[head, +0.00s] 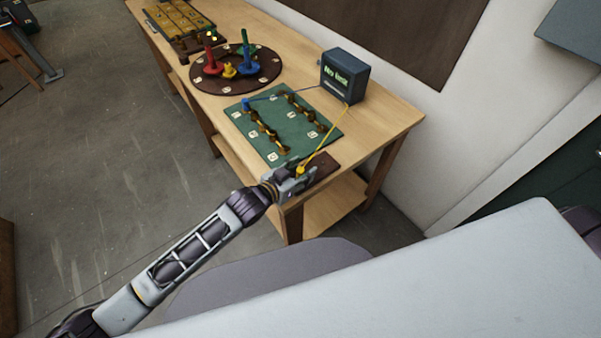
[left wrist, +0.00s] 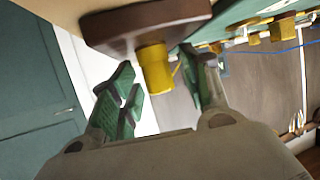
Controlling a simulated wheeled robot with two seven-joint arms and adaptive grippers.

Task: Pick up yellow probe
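The yellow probe (head: 300,169) is at the brown block (head: 325,163) on the near right end of the table, with a yellow wire running up to the dark box (head: 345,77). In the left wrist view the probe (left wrist: 154,70) is a short yellow cylinder against the brown block (left wrist: 140,24). My left gripper (head: 294,181) is at the probe. In the left wrist view its green-padded fingers (left wrist: 160,92) are apart, one on each side of the probe, with a visible gap on the left. My right gripper is out of view.
A green board (head: 285,125) with brass contacts lies beside the block, with a blue probe (head: 246,104) at its far left corner. A dark round tray (head: 262,80) with red, yellow and blue pieces stands further back. The wall is close on the right.

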